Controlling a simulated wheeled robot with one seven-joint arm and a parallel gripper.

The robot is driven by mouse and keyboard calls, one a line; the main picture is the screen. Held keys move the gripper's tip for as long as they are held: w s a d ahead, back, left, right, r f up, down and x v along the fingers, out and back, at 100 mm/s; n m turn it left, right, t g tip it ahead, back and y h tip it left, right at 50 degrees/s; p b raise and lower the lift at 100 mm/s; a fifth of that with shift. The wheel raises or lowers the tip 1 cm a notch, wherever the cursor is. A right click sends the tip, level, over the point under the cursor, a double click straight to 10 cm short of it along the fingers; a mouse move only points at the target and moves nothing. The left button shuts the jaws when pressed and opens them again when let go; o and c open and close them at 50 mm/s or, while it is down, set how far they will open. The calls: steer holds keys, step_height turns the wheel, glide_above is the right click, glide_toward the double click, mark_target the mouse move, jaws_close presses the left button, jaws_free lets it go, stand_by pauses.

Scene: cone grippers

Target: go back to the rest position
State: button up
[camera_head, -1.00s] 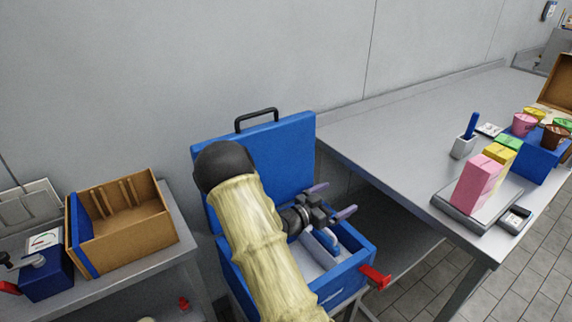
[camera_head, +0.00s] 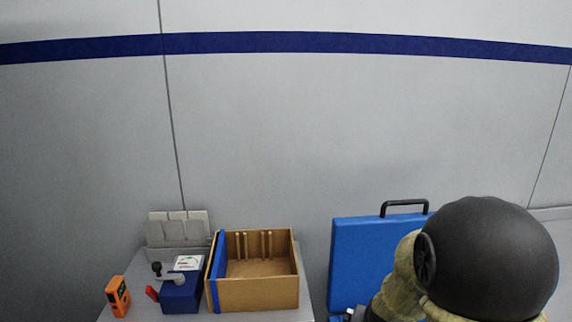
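My arm rises at the lower right of the head view, with a black rounded joint and a cream sleeve. My gripper is not visible now; it is out of the frame or behind the arm. The blue case (camera_head: 365,255) with a black handle stands partly behind my arm. Only its raised lid shows, and its inside is below the frame.
A grey table (camera_head: 140,280) at lower left holds a wooden box (camera_head: 255,295) with a blue side, a dark blue device (camera_head: 181,297) with a lever, and an orange device (camera_head: 118,297). A grey wall with a blue stripe (camera_head: 290,42) stands behind.

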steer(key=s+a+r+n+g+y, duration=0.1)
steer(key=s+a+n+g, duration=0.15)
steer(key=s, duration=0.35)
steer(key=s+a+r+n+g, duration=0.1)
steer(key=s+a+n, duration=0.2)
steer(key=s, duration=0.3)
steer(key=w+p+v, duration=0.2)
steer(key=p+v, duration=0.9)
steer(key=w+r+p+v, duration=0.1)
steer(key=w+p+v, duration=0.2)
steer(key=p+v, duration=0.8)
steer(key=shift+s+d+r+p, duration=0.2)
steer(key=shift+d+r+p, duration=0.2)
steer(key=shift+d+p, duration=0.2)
